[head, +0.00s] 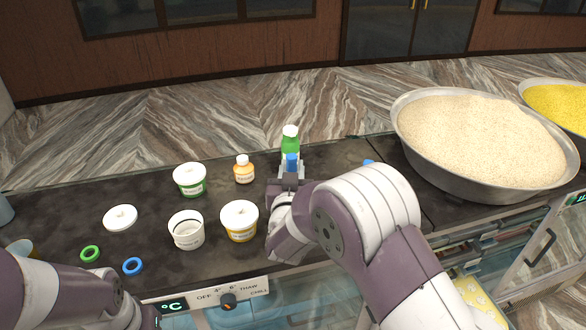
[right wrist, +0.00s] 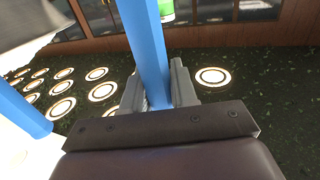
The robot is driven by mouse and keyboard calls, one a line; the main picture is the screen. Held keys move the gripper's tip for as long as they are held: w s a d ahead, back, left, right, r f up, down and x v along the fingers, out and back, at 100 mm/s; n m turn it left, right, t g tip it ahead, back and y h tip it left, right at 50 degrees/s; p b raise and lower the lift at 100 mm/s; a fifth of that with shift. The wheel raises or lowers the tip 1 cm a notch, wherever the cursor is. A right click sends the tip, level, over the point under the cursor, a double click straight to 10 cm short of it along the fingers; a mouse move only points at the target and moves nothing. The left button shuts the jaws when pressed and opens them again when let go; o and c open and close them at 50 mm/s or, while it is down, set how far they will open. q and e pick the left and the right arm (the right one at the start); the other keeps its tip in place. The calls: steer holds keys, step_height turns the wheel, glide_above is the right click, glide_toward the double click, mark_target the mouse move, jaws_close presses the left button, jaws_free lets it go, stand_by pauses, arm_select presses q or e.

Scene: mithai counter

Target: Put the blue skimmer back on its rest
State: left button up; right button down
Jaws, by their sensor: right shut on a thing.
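My right gripper (head: 290,172) is shut on a blue bar, which I take to be the handle of the blue skimmer (head: 291,160). In the right wrist view the blue handle (right wrist: 150,50) stands between the two grey jaws (right wrist: 158,88). The skimmer's head is not clear in either view. A second blue bar (right wrist: 22,112) crosses the left of the wrist view beside a pale surface; I cannot tell what it belongs to. A small blue piece (head: 369,162) shows behind my right arm. I cannot make out the rest.
A green bottle (head: 290,143) stands just behind my right gripper. An orange bottle (head: 244,170), white tubs (head: 187,232), a lid (head: 120,217) and green and blue rings (head: 133,266) are to the left. A large grain bowl (head: 415,150) stands right.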

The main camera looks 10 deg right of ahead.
steer(key=shift+w+d+f, duration=0.1)
steer(key=shift+w+f, duration=0.2)
steer(key=shift+f, duration=0.25)
steer(key=c, duration=0.9)
jaws_free()
steer(key=shift+s+r, duration=0.1)
steer(key=shift+s, duration=0.15)
arm_select(q)
steer(key=shift+w+f, duration=0.1)
steer(key=shift+w, duration=0.05)
arm_select(e)
steer(key=shift+w, duration=0.1)
arm_select(q)
steer(key=shift+w, duration=0.1)
